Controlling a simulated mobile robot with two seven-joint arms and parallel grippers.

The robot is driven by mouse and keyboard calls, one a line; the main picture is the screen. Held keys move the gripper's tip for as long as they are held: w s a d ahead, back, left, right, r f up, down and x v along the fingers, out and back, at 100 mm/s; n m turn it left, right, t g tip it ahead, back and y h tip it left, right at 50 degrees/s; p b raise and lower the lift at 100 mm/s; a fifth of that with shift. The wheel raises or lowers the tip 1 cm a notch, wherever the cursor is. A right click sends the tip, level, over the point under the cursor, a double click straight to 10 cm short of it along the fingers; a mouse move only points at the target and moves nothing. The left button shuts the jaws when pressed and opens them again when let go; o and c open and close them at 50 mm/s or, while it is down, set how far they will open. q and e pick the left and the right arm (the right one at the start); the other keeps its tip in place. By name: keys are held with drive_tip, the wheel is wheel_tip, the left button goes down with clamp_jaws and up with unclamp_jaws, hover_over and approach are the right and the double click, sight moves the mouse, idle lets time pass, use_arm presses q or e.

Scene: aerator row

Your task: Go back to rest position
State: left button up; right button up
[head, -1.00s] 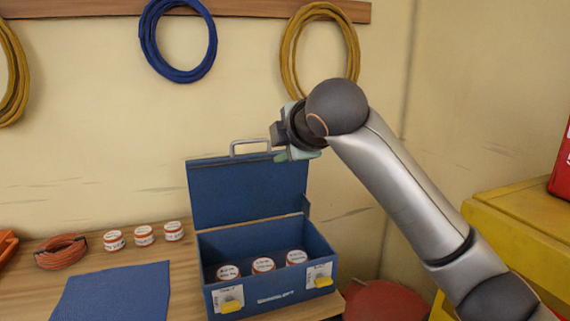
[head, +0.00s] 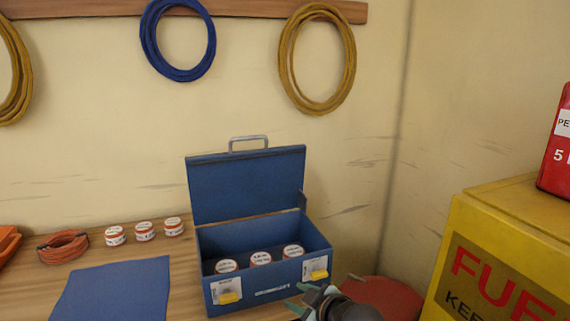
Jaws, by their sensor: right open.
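My right gripper (head: 307,299) is low in the head view, in front of the right front corner of the blue toolbox (head: 262,293). Its fingers are apart with nothing between them. I cannot tell whether it touches the box. The toolbox stands on the bench with its lid (head: 247,187) open and upright against the wall side. Several round jars with white lids are in view, three of them inside the box, such as the middle one (head: 261,258). My left gripper is not in view.
Three more jars (head: 144,231) stand in a row on the wooden bench (head: 190,300), beside an orange coil (head: 62,247) and a blue mat (head: 113,292). A yellow fuel cabinet (head: 500,260) with a red can (head: 558,150) stands at right. Hose coils (head: 178,75) hang on the wall.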

drive_tip(key=s+d+f+m+h, duration=0.1)
drive_tip(key=s+d+f+m, duration=0.3)
drive_tip(key=s+f, duration=0.6)
drive_tip(key=s+d+f+m+h, duration=0.1)
drive_tip(key=s+d+f+m, duration=0.1)
drive_tip(key=s+f, duration=0.3)
drive_tip(key=s+d+f+m, duration=0.2)
drive_tip(key=s+d+f, duration=0.2)
drive_tip(key=s, duration=0.4)
drive_tip(key=s+d+f+m+g+h, duration=0.1)
drive_tip(key=s+d+f+m, duration=0.1)
drive_tip(key=s+d+f, duration=0.2)
drive_tip(key=s+f, duration=0.2)
drive_tip(key=s, duration=0.1)
drive_tip(key=shift+s+h, duration=0.15)
drive_tip(key=shift+h, duration=0.15)
